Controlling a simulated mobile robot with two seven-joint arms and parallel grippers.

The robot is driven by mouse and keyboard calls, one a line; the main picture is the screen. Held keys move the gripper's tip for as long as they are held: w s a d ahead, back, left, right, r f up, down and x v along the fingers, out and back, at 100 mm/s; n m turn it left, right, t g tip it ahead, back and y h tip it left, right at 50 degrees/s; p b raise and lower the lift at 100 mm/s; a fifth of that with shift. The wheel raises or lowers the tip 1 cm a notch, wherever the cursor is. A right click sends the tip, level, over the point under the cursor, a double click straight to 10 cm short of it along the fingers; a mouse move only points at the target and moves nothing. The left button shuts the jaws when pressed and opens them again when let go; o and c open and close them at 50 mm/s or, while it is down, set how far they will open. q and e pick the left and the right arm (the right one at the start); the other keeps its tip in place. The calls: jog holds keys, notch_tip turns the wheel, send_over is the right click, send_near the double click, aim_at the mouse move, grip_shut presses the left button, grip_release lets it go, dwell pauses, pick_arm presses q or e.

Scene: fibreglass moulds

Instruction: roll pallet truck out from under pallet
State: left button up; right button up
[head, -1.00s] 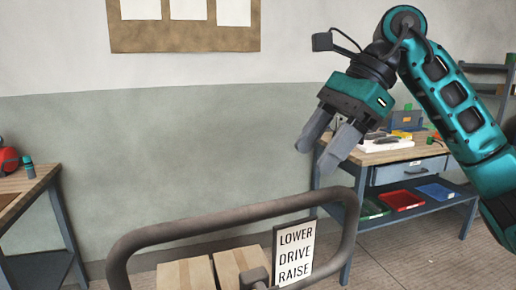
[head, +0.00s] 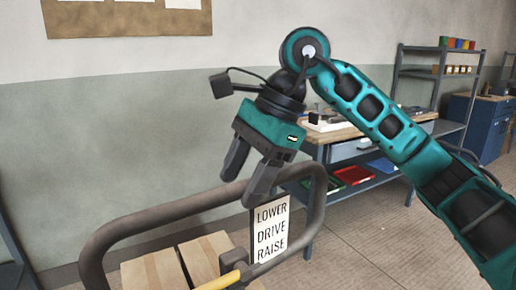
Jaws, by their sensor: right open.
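The pallet truck's grey loop handle (head: 150,216) stands at the bottom of the head view, with a sign (head: 271,231) reading LOWER, DRIVE, RAISE inside the loop. A yellow-tipped lever (head: 220,281) shows low beside the sign. My right gripper (head: 246,188) is open and empty, pointing down just above the handle's top bar in the picture. I cannot tell whether it touches the bar. My left gripper is not in view.
A workbench (head: 335,135) with red (head: 354,175) and green trays on its lower shelf stands behind my right arm. Grey shelving (head: 437,75) and a blue cabinet (head: 486,125) stand at the back right. The floor (head: 375,245) at the right is clear.

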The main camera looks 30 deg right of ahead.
aim_at(232, 201)
jog(key=x, duration=0.4)
jog(key=shift+a+f, duration=0.1)
jog(key=shift+f, duration=0.15)
grip_shut()
dwell(0.4)
dwell(0.9)
